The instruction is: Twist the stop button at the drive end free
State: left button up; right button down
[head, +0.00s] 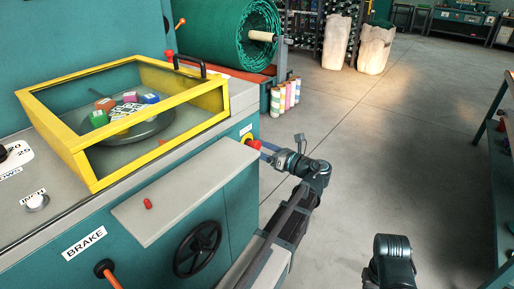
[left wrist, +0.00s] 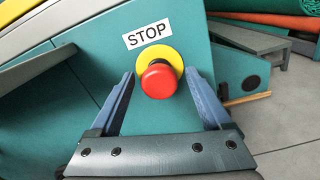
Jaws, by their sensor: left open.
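The red stop button (head: 254,144) sticks out from the end face of the teal machine, near its top right corner. In the left wrist view the red button (left wrist: 158,82) sits on a yellow round collar (left wrist: 173,57) under a white STOP label (left wrist: 149,35). My left gripper (head: 267,149) is open in front of the button. In the left wrist view its two blue-grey fingers stand on either side of the button, with gaps showing between them and the red cap. My right gripper is not in view.
A grey shelf (head: 185,190) with a small red piece (head: 148,204) juts from the machine's front, above a black handwheel (head: 198,249). A yellow-framed guard (head: 175,140) stands on top. A green netting roll (head: 225,32) is behind. The floor (head: 370,140) on the right is clear.

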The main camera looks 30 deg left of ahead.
aim_at(258, 147)
pick_arm(q)
jog(key=shift+s+d, duration=0.2)
jog(key=shift+d, duration=2.25)
jog(key=shift+o, duration=1.4)
jog(key=s+d, duration=0.1)
jog(key=d, duration=1.2)
jog(key=shift+d, duration=0.35)
